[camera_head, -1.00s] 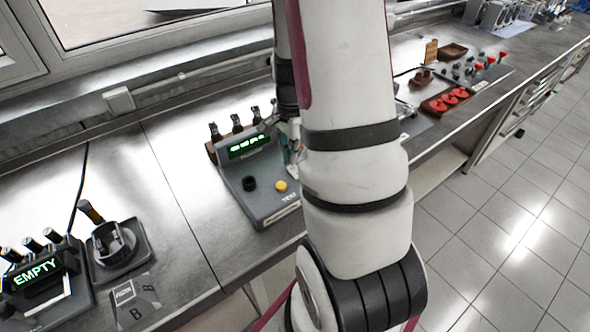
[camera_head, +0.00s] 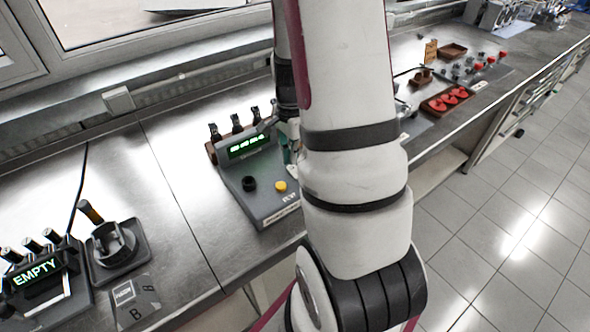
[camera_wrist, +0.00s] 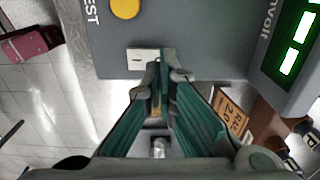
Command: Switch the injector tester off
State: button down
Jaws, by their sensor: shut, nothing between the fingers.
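The injector tester (camera_head: 262,205) is a grey console with a lit green display (camera_head: 249,146), a black knob (camera_head: 249,184) and a yellow button (camera_head: 280,186). In the wrist view its grey face (camera_wrist: 215,40) fills the top, with the yellow button (camera_wrist: 125,8) and part of the bright green display (camera_wrist: 297,45). My gripper (camera_wrist: 165,60) is shut and empty, its teal fingers together over the right part of a small pale switch plate (camera_wrist: 140,57). The fingertips hide part of that plate, so I cannot tell the switch's position or whether they touch it. My arm hides the tester's right side in the head view.
Several injectors (camera_head: 236,124) stand behind the tester. A device reading EMPTY (camera_head: 36,270) and a round holder (camera_head: 115,245) stand at left. A tray of red parts (camera_head: 447,100) is at right.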

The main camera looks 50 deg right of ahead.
aim_at(292, 167)
jog(key=shift+f+b, duration=0.5)
jog(key=shift+f, duration=0.6)
dwell(0.6)
jog(key=shift+r+p, duration=1.7)
jog(key=shift+r, duration=1.85)
